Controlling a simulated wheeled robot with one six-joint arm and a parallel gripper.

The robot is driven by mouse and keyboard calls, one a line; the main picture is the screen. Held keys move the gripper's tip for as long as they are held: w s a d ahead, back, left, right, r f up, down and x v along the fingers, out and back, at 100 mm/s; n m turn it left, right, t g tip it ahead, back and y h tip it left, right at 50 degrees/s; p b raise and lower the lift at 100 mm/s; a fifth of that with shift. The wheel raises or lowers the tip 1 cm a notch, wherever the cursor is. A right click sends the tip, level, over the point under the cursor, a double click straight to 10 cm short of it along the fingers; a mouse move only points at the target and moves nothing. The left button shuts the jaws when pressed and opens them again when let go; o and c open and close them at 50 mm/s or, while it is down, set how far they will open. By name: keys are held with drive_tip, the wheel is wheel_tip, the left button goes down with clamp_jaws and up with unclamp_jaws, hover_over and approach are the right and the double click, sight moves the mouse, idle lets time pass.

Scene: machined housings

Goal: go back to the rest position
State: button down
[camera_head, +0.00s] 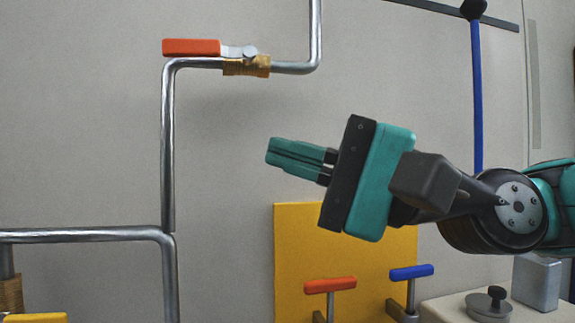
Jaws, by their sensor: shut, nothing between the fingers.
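My gripper (270,153) is in the middle of the head view, with its teal fingers shut and nothing between them. It points left and is held in the air in front of the grey wall. It is above the yellow panel and apart from the pipes. My arm reaches in from the right edge of the view.
A metal pipe (168,150) with a red-handled valve (191,47) runs up the wall at left. A yellow panel (296,240) stands below my gripper, with a red handle (330,285) and a blue handle (411,272) before it. A blue rod (477,100) hangs behind my arm.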

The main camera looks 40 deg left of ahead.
idle(0.4)
drive_tip(key=w+d+f+t+h, duration=0.3)
drive_tip(key=d+f+t, duration=0.2)
drive_tip(key=d+f, duration=0.2)
drive_tip(key=w+d+f+t+h, duration=0.3)
drive_tip(key=w+d+f+t, duration=0.1)
drive_tip(key=d+f+t, duration=0.25)
drive_tip(key=s+d+f+h, duration=0.3)
drive_tip(key=d+f, duration=0.4)
drive_tip(key=d, duration=0.4)
drive_tip(key=s+d+f+h, duration=0.4)
drive_tip(key=d+f, duration=0.3)
drive_tip(key=d, duration=0.4)
drive_tip(key=shift+s+d+f+h, duration=0.15)
drive_tip(key=shift+s+f+h, duration=0.1)
drive_tip(key=shift+h, duration=0.35)
drive_tip(key=shift+g, duration=0.25)
